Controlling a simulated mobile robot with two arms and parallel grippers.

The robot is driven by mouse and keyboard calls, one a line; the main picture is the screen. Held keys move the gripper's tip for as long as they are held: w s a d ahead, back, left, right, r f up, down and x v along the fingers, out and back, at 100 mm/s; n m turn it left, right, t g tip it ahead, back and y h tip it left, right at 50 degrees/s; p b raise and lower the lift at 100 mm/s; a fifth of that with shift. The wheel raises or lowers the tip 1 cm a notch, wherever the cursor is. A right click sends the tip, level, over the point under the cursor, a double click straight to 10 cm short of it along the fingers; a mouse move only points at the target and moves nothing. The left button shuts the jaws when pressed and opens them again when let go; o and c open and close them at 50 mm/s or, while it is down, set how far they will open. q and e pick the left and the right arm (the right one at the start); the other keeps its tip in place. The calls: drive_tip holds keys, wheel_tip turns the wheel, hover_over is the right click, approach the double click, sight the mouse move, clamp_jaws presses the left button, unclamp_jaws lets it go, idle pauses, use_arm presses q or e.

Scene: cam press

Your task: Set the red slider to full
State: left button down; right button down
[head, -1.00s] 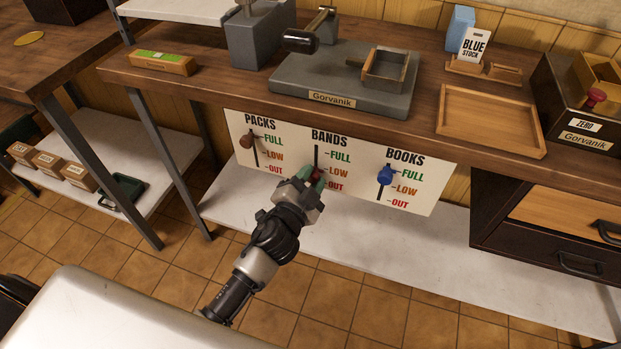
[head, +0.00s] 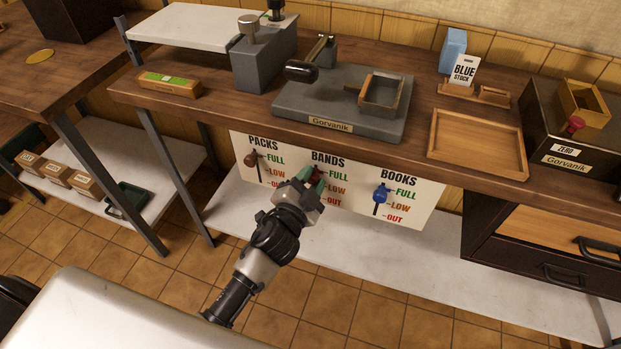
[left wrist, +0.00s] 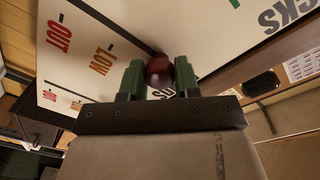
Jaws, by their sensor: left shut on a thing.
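A white panel (head: 411,211) on the table front carries the PACKS, BANDS and BOOKS sliders, each marked FULL, LOW and OUT. The dark red BANDS knob (head: 317,173) is mostly hidden by my left gripper (head: 314,186) and stands about level with FULL. In the left wrist view the round red knob (left wrist: 159,71) sits between the two green fingers (left wrist: 160,80), which are shut on it. The brown PACKS knob (head: 251,159) is near FULL. The blue BOOKS knob (head: 380,193) is near FULL. My right gripper is not in view.
A white shelf (head: 240,212) lies below the panel. Drawers (head: 545,235) stand at right.

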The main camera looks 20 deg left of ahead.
use_arm(q)
drive_tip(key=shift+w+r, duration=0.1)
drive_tip(key=shift+r, duration=0.2)
drive_tip(key=c, duration=1.1)
unclamp_jaws()
drive_tip(key=o, duration=0.3)
drive_tip(key=shift+f, duration=0.1)
drive_tip(key=s+a, duration=0.1)
drive_tip(key=s, duration=1)
drive_tip(key=shift+b, duration=0.45)
drive_tip(key=shift+a, duration=0.1)
